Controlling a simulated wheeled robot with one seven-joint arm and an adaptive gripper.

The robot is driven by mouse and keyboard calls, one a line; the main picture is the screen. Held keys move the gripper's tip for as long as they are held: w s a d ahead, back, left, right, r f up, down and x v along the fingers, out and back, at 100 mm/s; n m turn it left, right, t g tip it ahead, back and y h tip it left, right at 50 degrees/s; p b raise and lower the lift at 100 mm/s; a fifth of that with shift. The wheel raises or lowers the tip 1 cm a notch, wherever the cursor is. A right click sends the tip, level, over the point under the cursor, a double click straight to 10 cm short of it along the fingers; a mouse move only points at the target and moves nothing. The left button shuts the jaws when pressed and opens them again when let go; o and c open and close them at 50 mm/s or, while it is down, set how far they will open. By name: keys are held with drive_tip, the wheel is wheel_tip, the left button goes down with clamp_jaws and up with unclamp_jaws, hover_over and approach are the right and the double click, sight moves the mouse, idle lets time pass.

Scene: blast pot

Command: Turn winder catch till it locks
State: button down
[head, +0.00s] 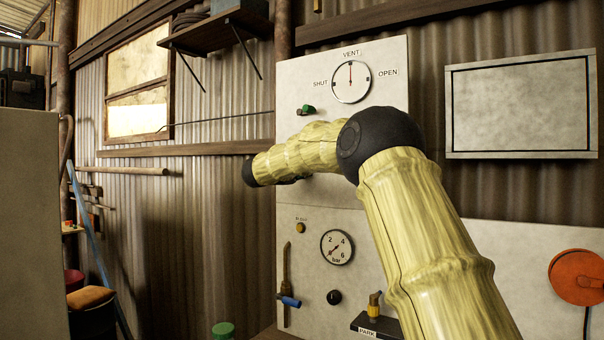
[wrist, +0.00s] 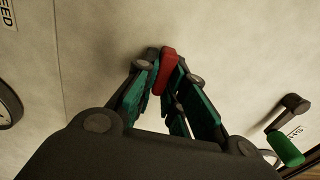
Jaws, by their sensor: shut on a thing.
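My gripper (wrist: 168,78) is shut on a small red lever (wrist: 169,62) that stands on the pale panel in the wrist view. The red lever sits between the fingertips, with its rounded red top showing. No label shows on it, so I cannot tell for sure that it is the winder catch. In the head view my arm covers the gripper and the lever. The pale panel (head: 300,226) carries both the dials and the small controls.
A green-handled crank (wrist: 286,149) is close to my gripper; it also shows in the head view (head: 306,110). A vent dial (head: 351,82), a bar gauge (head: 337,247), a blue-handled valve (head: 290,301) and an orange disc (head: 577,277) surround my arm.

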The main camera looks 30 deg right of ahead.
drive_tip(key=shift+r, duration=0.3)
drive_tip(key=c, duration=1.7)
unclamp_jaws()
drive_tip(key=shift+o, duration=1.1)
drive_tip(key=shift+w+f, duration=0.1)
drive_tip(key=shift+f, duration=0.15)
drive_tip(key=v, duration=1.2)
